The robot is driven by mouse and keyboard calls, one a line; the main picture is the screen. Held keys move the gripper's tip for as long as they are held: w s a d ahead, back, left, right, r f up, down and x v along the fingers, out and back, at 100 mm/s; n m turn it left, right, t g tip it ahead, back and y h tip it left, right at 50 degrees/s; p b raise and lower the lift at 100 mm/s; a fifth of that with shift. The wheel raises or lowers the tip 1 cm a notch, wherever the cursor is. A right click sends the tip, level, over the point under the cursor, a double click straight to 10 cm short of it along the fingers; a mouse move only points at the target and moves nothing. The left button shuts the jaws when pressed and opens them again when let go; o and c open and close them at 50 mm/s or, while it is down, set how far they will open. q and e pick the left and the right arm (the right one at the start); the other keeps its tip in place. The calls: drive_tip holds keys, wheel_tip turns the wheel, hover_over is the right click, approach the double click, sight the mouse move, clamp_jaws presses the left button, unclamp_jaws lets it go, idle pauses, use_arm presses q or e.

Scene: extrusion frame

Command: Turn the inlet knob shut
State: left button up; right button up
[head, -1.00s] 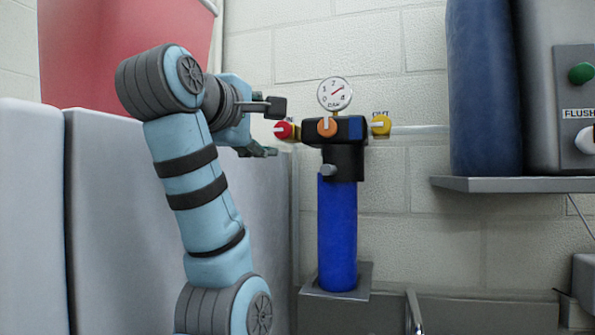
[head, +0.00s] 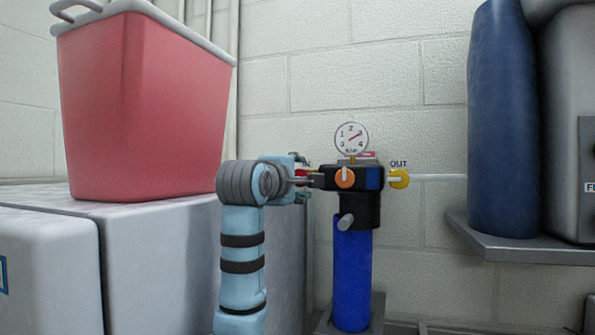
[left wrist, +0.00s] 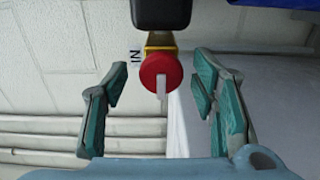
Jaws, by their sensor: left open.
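In the head view the red knob (head: 301,174) is mostly hidden by my left gripper (head: 302,182). My left gripper also shows in the left wrist view (left wrist: 160,100), open, with its teal-padded fingers on either side of the knob and apart from it. The knob is on the left of a black filter head (head: 368,215) on a blue housing (head: 352,275). My right gripper is not in view.
A red bin (head: 145,105) stands on grey cabinets at left. A shelf (head: 520,250) with a blue cylinder (head: 503,130) is at right.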

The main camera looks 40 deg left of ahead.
use_arm(q)
drive_tip(key=shift+w+f, duration=0.1)
drive_tip(key=c, duration=1.2)
drive_tip(key=shift+m, duration=0.4)
drive_tip(key=m, duration=1.7)
